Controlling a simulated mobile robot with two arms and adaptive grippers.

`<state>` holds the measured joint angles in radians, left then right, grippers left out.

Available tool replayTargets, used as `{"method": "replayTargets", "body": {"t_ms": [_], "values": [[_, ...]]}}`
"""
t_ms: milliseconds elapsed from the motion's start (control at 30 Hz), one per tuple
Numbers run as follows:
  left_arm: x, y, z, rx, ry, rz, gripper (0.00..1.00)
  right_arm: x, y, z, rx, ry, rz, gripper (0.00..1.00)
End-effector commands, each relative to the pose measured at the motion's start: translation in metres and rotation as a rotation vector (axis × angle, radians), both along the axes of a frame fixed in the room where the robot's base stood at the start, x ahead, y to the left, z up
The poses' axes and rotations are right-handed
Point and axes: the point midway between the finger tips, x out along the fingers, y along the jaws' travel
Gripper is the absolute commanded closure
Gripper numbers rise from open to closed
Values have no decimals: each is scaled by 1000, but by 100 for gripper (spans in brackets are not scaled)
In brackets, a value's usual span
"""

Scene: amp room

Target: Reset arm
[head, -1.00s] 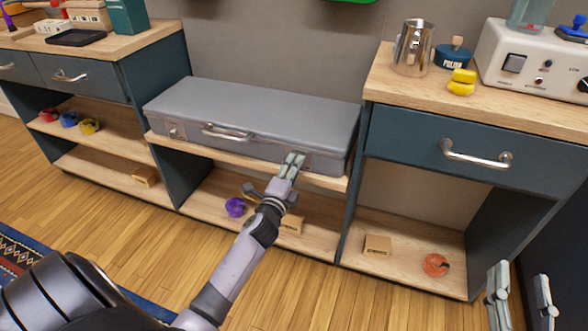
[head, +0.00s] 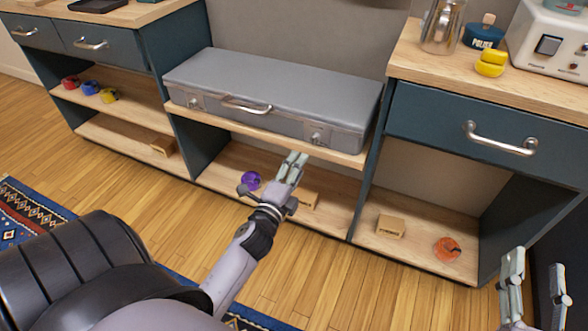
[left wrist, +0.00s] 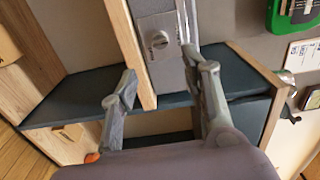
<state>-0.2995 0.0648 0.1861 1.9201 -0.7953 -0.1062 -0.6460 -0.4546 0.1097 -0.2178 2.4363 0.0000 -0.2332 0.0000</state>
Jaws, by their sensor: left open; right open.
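My left gripper (head: 292,166) is in front of the middle shelf unit, just below the right end of the grey case's front edge. Its fingers also show in the left wrist view (left wrist: 165,95), spread apart with nothing between them. The grey case (head: 275,92) lies closed on the middle shelf; its latch shows close beyond the fingers in the left wrist view (left wrist: 158,42). My right gripper (head: 535,285) is at the lower right of the head view, its fingers apart and empty, in front of the right cabinet.
Below are a purple roll (head: 251,180), a small box (head: 391,226) and an orange roll (head: 447,249). The right drawer handle (head: 500,140) sticks out. A metal pitcher (head: 442,26) and yellow item (head: 491,63) stand on the right top. The wooden floor in front is clear beside a patterned rug (head: 30,215).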

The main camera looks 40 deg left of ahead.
Motion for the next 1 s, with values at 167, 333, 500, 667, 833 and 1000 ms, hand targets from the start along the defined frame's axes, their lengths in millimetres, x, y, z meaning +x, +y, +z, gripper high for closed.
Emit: {"method": "replayTargets", "body": {"t_ms": [167,333,500,667,833,1000], "values": [[-15,-4,0,0,1,1,57,0,0,0,0,0,0,57],[-17,-4,0,1,0,0,57,0,0,0,1,0,0,57],[-16,-4,0,1,0,0,57,0,0,0,1,0,-1,57],[-16,-4,0,1,0,0,57,0,0,0,1,0,-1,57],[-16,-14,8,-59,-24,-19,57,0,0,0,1,0,0,57],[-19,-71,49,-442,-131,-139,57,0,0,0,1,0,0,57]]}}
